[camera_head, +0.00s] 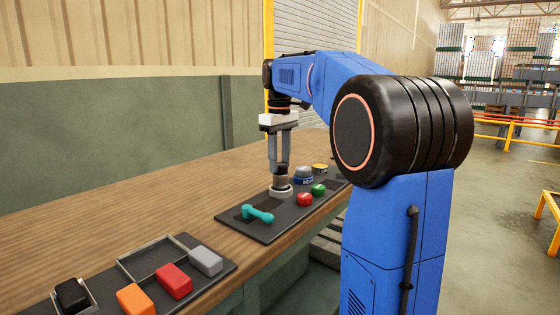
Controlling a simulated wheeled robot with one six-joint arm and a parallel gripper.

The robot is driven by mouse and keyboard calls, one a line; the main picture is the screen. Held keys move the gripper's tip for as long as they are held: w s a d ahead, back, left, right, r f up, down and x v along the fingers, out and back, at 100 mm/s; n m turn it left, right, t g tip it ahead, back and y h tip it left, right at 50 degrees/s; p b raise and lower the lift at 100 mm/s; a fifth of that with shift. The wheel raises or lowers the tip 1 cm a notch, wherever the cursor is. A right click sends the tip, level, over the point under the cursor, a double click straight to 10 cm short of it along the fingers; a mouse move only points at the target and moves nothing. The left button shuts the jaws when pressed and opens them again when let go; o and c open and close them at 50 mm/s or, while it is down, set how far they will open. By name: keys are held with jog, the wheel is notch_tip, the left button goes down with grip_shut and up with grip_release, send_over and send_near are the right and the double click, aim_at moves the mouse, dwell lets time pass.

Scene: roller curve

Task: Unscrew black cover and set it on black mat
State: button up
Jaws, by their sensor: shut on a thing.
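My gripper (279,164) points straight down over the dark board on the bench. It is shut on the black cover (281,171), a small dark cylinder largely hidden between the fingers. Directly below the cover is a pale grey metal base (280,191) standing upright on the board. I cannot tell whether the cover still touches this base or is apart from it. The dark board (262,232) has a darker patch under a teal dumbbell-shaped piece (257,213). I cannot tell for sure which dark surface is the black mat.
A red knob (304,199) and a green knob (319,189) sit right of the base. A blue-and-grey jar (303,176) and a yellow-topped piece (320,168) stand behind. Nearer are orange (135,299), red (174,281) and grey blocks (206,261). The wooden bench (130,225) is clear at left.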

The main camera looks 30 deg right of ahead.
jog(key=shift+a+f, duration=0.2)
jog(key=n, duration=0.3)
jog(key=shift+n, duration=0.4)
jog(key=n, duration=0.3)
jog(key=shift+s+n, duration=0.1)
jog(key=shift+n, duration=0.3)
jog(key=shift+c, duration=0.6)
jog(key=o, duration=1.2)
jog(key=shift+o, duration=0.2)
jog(key=shift+r, duration=0.1)
jog(key=shift+d, duration=0.1)
jog(key=shift+c, duration=0.5)
jog(key=m, duration=0.7)
jog(key=shift+m, duration=0.3)
